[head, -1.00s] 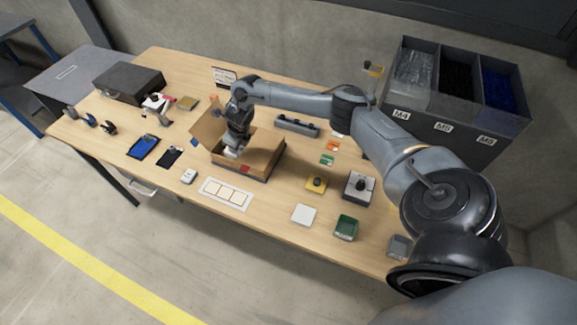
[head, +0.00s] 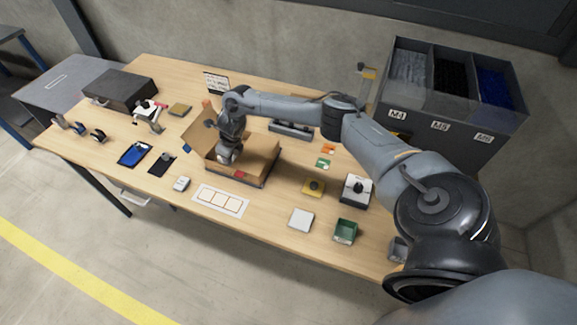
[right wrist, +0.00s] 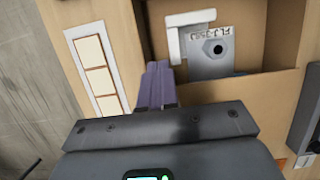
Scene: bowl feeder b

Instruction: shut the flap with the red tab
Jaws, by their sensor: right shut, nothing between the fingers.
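The cardboard box (head: 262,180) stands mid-table. A red tab (head: 240,175) shows low at its front edge; I cannot tell how it joins its flap. A flap (head: 198,137) stands raised at the left of the box. A tan panel (head: 258,152) lies about level over the right part; it shows in the right wrist view too (right wrist: 235,90). My right gripper (head: 226,157) is over the box. In the right wrist view its purple fingers (right wrist: 160,82) are together and empty, beside the opening. A grey labelled part (right wrist: 212,52) and a white piece (right wrist: 178,38) show inside. My left gripper is not in view.
A card with white squares (head: 221,199) lies in front of the box. A blue tab (head: 186,147) and an orange tab (head: 207,104) show near the left side. A grey rail (head: 291,130) lies behind.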

